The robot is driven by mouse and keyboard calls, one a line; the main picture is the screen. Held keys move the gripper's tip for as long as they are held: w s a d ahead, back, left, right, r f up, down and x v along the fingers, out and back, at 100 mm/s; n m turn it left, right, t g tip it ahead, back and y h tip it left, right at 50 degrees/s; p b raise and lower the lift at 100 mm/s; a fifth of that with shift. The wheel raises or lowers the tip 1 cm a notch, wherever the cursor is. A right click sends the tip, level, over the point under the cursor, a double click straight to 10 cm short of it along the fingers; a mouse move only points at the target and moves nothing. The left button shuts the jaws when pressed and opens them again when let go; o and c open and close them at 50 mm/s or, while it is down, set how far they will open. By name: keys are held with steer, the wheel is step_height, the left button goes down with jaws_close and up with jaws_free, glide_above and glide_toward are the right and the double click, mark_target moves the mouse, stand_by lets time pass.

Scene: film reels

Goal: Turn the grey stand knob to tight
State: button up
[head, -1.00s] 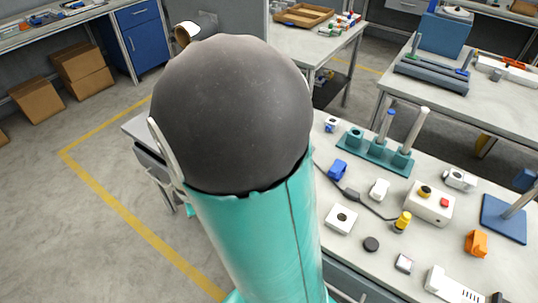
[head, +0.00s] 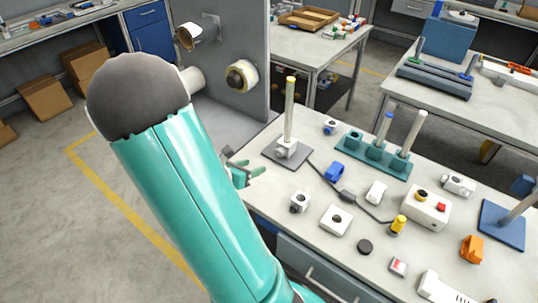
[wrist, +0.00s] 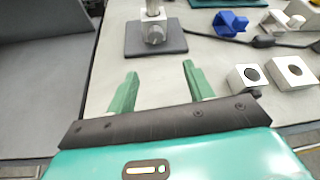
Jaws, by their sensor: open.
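The grey stand (head: 272,155) is on the near left of the white workbench, with a pale upright rod and a light metal block with a knob (head: 287,149) at the rod's foot. In the wrist view the stand's dark grey base (wrist: 174,46) is at the top, with the knob (wrist: 154,33) facing me. Which way the knob is set cannot be told. My gripper (head: 248,172) is just left of the stand, by the bench edge. In the wrist view its green fingers (wrist: 160,72) are apart and empty, pointing towards the stand without touching it.
A black cable (head: 328,177) runs right from near the stand. A blue part (head: 335,171), a metal block (head: 299,202) and a white block with a hole (head: 337,220) lie nearby. A teal rack (head: 374,158) holds upright rods. A grey panel (head: 235,40) stands behind.

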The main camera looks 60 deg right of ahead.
mark_target(278, 153)
steer(key=shift+w+d+r, duration=0.1)
steer(key=shift+w+d, duration=0.1)
steer(key=shift+d, duration=0.2)
steer(key=x, duration=1.3)
steer(key=shift+d, duration=0.3)
steer(key=c, duration=1)
